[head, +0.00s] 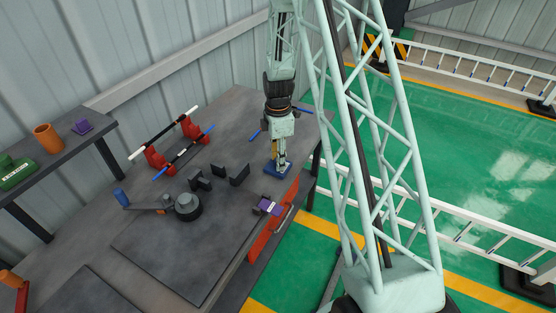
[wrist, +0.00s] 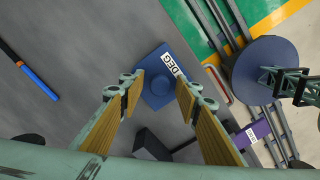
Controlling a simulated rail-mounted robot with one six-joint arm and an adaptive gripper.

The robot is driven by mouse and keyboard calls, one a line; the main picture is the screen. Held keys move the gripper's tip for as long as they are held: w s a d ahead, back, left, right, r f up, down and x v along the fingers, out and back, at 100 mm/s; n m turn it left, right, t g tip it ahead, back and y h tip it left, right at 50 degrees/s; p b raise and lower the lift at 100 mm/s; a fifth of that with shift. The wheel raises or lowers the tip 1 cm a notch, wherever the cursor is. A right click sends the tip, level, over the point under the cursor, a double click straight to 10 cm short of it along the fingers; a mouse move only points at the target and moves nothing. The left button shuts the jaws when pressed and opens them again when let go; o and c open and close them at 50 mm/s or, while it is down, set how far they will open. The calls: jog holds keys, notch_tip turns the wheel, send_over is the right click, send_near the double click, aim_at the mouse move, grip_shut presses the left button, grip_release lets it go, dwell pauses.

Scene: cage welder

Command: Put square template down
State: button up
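The square template, a blue square plate (head: 271,170) with a round blue knob and a white lettered label, lies flat on the grey table near its right edge. In the wrist view the plate (wrist: 156,60) shows just beyond my fingertips. My gripper (head: 281,163) points down directly over it. In the wrist view the two tan-padded fingers of my gripper (wrist: 160,90) are apart, one on each side of the knob, with a gap between them. The fingertips are close to the plate; whether they touch it is unclear.
A purple labelled piece (head: 268,206) lies near the table's front edge, by a red-orange bar (head: 273,225). Dark blocks (head: 239,174) stand left of my gripper. A blue-tipped rod (wrist: 35,80) lies further left. Red stands (head: 192,129) hold rods at the back.

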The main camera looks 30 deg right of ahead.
jog(key=shift+r, duration=0.15)
notch_tip(320, 180, up, 12)
dwell(0.8)
dwell(0.6)
jog(key=s+a+r+m+t, duration=0.1)
jog(key=s+a+r+m, duration=0.25)
jog(key=s+r, duration=0.4)
jog(key=s+a+r+m, duration=0.2)
jog(key=s+a+r, duration=0.25)
jog(key=r, duration=0.65)
jog(key=s+a+r+m+t, duration=0.1)
jog(key=s+a+r+m, duration=0.1)
jog(key=s+a+r, duration=0.6)
jog(key=s+a+r+m+t, duration=0.1)
jog(key=s+r+m, duration=0.3)
jog(key=s, duration=0.7)
jog(key=s+a+r+m+t, duration=0.1)
jog(key=s+a+r+m, duration=0.2)
jog(key=s, duration=0.9)
jog(key=shift+r+m, duration=0.45)
jog(key=shift+r, duration=0.4)
